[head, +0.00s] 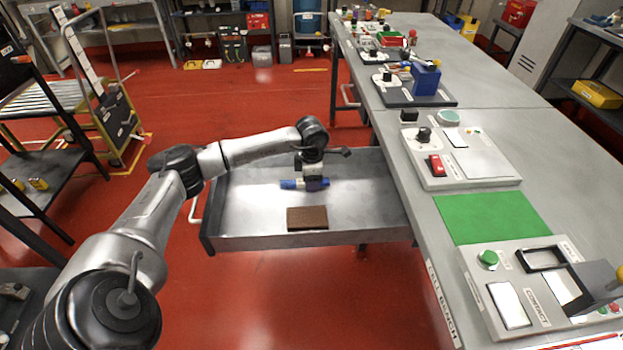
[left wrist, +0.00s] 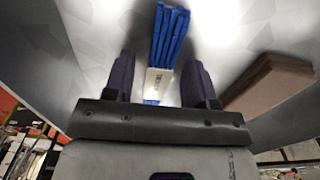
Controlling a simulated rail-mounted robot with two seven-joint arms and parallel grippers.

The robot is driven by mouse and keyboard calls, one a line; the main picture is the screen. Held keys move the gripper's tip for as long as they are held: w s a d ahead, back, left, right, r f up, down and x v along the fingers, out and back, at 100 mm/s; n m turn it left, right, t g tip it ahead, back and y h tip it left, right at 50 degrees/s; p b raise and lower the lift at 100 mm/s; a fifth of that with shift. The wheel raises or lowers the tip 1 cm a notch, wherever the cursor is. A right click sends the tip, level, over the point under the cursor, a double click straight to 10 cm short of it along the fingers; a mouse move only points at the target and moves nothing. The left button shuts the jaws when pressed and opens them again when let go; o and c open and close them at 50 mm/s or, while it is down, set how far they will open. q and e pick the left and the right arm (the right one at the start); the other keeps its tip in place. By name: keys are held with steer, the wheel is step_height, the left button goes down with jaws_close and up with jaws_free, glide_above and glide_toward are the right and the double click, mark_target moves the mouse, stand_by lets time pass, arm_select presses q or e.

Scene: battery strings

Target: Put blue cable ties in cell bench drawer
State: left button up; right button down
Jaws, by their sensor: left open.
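The cell bench drawer (head: 260,208) is pulled out to the left of the cell bench (head: 426,225). The blue cable ties (head: 290,184) are a bundle with a white band, inside the drawer outline, seemingly lying on its metal floor. My left gripper (head: 310,178) is over the bundle and hides its middle in the head view. In the left wrist view my left gripper's two dark fingers (left wrist: 157,72) are apart, with the cable ties (left wrist: 168,38) seen between and beyond them. A gap shows on each side. My right gripper is not in view.
A brown block (head: 307,218) lies in the drawer near its front wall, and it shows at the right in the left wrist view (left wrist: 268,82). A green mat (head: 490,217) and switch panels lie on the bench. The drawer floor left of the ties is clear.

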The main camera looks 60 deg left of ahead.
arm_select(q)
step_height(320, 180, up, 12)
steer(key=p, duration=0.4)
steer(key=shift+r, duration=0.25)
stand_by(1.5)
